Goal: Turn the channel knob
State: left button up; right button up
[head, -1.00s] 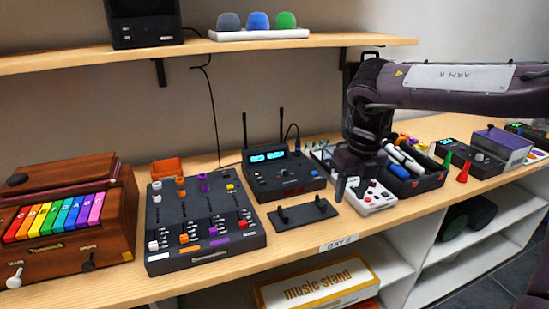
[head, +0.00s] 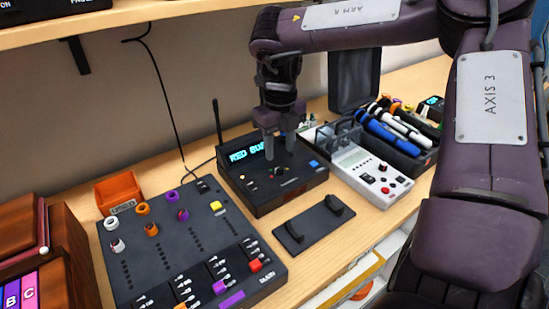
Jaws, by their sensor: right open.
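A black wireless receiver unit (head: 262,202) stands on the shelf, with a lit cyan display (head: 247,153) reading "RED CU…", its end hidden by my gripper. Small controls, including a dark knob (head: 278,172), a gold-coloured one and a blue button (head: 314,163), sit on its top face. Which one is the channel knob I cannot tell for sure. My right gripper (head: 280,154) points down over the unit, open, its two fingers in front of the display and close to the dark knob. Whether they touch it I cannot tell. My left gripper is not in view.
A mixer (head: 185,240) with coloured knobs is left of the unit, an orange bin (head: 118,191) behind it. A black stand (head: 313,222) lies in front. A white device (head: 362,172) and a case of microphones (head: 400,135) are to the right. An upper shelf (head: 120,20) overhangs at left.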

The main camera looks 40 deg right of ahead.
aim_at(279, 167)
notch_tip(279, 167, down, 4)
jog(key=shift+s+f, duration=0.1)
jog(key=shift+f, duration=0.6)
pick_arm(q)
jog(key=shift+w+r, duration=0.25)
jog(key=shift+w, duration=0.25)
pick_arm(e)
grip_shut()
